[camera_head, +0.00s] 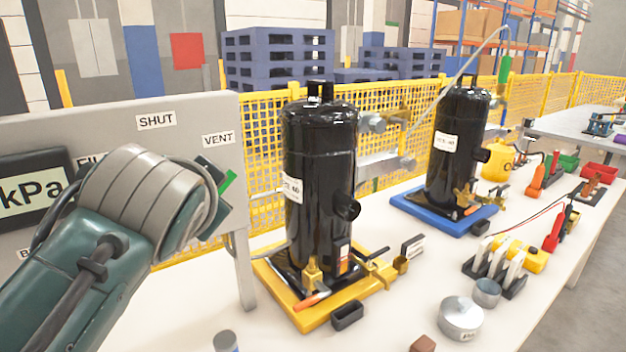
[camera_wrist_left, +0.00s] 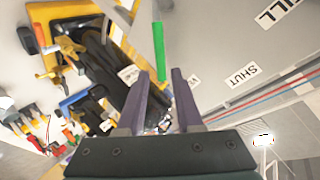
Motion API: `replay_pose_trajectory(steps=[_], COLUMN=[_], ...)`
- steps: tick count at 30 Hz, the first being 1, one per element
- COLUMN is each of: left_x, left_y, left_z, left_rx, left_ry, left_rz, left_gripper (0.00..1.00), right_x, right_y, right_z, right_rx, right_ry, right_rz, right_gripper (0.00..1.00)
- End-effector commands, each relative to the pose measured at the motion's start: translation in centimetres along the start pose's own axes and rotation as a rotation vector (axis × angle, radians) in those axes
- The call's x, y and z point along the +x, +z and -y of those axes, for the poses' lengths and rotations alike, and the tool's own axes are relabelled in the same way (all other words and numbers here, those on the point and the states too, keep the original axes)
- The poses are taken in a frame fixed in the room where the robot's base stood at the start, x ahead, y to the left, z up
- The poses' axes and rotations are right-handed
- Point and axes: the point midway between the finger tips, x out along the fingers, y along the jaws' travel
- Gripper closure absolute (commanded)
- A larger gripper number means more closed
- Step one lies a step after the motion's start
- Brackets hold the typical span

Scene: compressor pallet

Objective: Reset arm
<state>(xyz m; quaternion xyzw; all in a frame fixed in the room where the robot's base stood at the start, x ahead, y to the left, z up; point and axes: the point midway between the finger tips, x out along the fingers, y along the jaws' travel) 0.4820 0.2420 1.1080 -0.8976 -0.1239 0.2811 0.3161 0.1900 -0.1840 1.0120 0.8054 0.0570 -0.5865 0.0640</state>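My left arm (camera_head: 130,220) comes in from the left in the head view, in front of the grey panel with the "SHUT" and "VENT" labels. Its fingers are hidden behind the wrist there. In the left wrist view my left gripper (camera_wrist_left: 159,74) has its two dark fingers apart, with nothing visibly clamped. A green bar (camera_wrist_left: 158,50) shows just beyond and between the fingertips; I cannot tell whether it touches them. In the head view a green bar (camera_head: 229,183) shows at the panel beside my wrist. My right gripper is not in view.
A black compressor (camera_head: 318,180) stands on a yellow tray (camera_head: 325,318) right of my arm. Another black compressor (camera_head: 457,150) stands on a blue tray (camera_head: 445,224). Silver cans (camera_head: 460,318), clamps and tools lie on the white table. A yellow mesh fence (camera_head: 262,150) runs behind.

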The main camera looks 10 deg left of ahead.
Motion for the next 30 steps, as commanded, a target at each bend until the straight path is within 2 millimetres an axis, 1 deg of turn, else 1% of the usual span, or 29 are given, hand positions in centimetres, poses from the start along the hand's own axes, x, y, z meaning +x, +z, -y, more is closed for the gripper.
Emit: replay_pose_trajectory(steps=[2,4,5,8,9,11,12,13,14,15,17,18,20,21,22,23,24,26,29,30], left_x=[-0.1,-0.6,-1.0,-3.5,-5.0,-7.5,-9.3,-10.7,-12.0,-13.8,-16.3,-18.0,-20.6,-22.3,-23.6,-24.3,-24.7,-25.3,-26.4,-27.0], left_y=[0.2,1.5,2.3,6.5,8.3,10.8,12.1,13.1,13.9,14.8,16.0,16.7,17.5,18.0,18.4,17.6,16.4,15.4,13.6,12.8], left_z=[0.0,-0.2,-0.3,-1.3,-1.9,-3.0,-3.7,-4.2,-4.6,-5.2,-5.9,-6.3,-6.9,-7.1,-7.3,-6.5,-5.5,-4.5,-2.7,-1.9], left_rx=[-0.004,-0.021,-0.035,-0.099,-0.127,-0.165,-0.185,-0.196,-0.206,-0.215,-0.225,-0.226,-0.227,-0.225,-0.222,-0.225,-0.227,-0.227,-0.227,-0.227], left_ry=[0.003,0.021,0.034,0.117,0.164,0.242,0.294,0.332,0.368,0.417,0.484,0.527,0.591,0.633,0.664,0.671,0.665,0.663,0.662,0.662], left_rz=[0.005,0.031,0.048,0.142,0.187,0.254,0.297,0.328,0.356,0.391,0.441,0.474,0.519,0.549,0.571,0.575,0.57,0.569,0.569,0.568], left_gripper=[0.65,0.65,0.65,0.65,0.65,0.65,0.65,0.65,0.65,0.65,0.65,0.65,0.65,0.65,0.65,0.65,0.65,0.65,0.65,0.65], right_x=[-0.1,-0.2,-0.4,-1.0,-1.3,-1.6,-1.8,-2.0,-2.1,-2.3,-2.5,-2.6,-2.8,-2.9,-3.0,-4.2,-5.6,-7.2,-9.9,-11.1], right_y=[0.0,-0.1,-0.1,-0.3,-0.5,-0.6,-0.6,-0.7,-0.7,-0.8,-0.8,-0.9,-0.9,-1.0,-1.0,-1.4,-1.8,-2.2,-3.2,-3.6], right_z=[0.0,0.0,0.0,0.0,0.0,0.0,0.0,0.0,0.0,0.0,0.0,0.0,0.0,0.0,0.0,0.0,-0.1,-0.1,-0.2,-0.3], right_rx=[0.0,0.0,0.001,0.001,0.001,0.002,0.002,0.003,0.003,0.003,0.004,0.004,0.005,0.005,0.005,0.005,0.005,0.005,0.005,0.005], right_ry=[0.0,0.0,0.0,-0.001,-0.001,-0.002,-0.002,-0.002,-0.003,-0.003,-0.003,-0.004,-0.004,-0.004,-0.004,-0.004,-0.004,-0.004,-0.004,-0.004], right_rz=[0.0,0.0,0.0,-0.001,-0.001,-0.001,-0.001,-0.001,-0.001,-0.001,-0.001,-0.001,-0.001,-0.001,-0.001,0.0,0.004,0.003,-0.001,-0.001], right_gripper=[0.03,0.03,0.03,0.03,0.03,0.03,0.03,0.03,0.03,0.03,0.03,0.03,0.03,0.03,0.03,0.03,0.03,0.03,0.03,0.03])
